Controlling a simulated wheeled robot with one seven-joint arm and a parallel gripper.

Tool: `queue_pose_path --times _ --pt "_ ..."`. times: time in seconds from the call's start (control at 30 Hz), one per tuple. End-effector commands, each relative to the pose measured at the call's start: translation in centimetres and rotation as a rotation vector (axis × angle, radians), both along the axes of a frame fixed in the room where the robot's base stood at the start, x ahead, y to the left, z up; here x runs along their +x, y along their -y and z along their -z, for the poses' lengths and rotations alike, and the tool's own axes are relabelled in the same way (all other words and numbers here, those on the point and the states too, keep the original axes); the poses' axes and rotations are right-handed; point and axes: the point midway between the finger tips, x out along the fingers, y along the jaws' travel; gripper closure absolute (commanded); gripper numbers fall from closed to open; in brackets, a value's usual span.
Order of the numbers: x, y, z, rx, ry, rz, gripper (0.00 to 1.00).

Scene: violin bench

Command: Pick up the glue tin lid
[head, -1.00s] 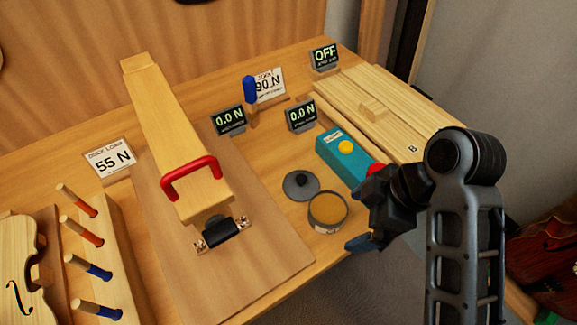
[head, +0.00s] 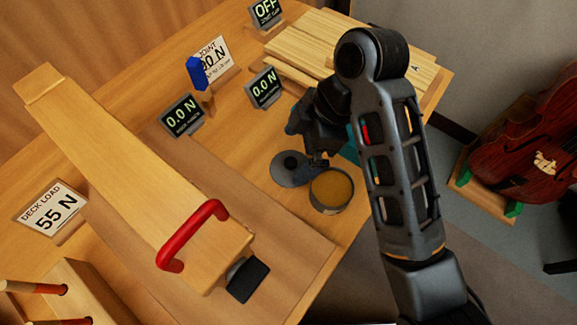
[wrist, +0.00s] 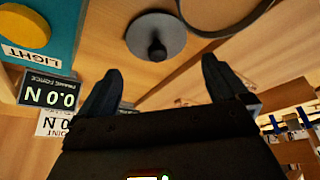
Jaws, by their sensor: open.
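The glue tin lid (head: 289,167) is a dark grey disc with a black knob, lying flat on the bench. It also shows in the wrist view (wrist: 172,32), ahead of and between my fingers. The open glue tin (head: 331,189) with amber glue stands beside it, and its rim shows at the top of the wrist view (wrist: 228,32). My gripper (head: 308,143) is open and empty, close to the lid's far right side in the head view. Its two fingers (wrist: 158,86) are spread apart, and the lid is not between their tips.
A teal light box with a yellow button (wrist: 25,28) stands near the lid, mostly hidden by my arm in the head view. Readout displays (head: 264,88) stand behind. A wooden neck with a red handle (head: 190,235) lies left. A violin (head: 530,145) stands right.

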Motion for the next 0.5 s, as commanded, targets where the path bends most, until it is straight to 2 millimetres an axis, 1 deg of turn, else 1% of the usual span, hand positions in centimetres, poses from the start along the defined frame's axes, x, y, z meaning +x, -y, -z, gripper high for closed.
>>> queue_pose_path --times 0.13,0.3,0.5 --pt "0.0 -0.3 1.0 0.000 0.000 -0.001 0.00" --pt "0.1 -0.8 2.9 0.001 0.001 -0.002 0.00" --pt "0.0 -1.4 4.6 -0.001 -0.003 -0.001 0.00"
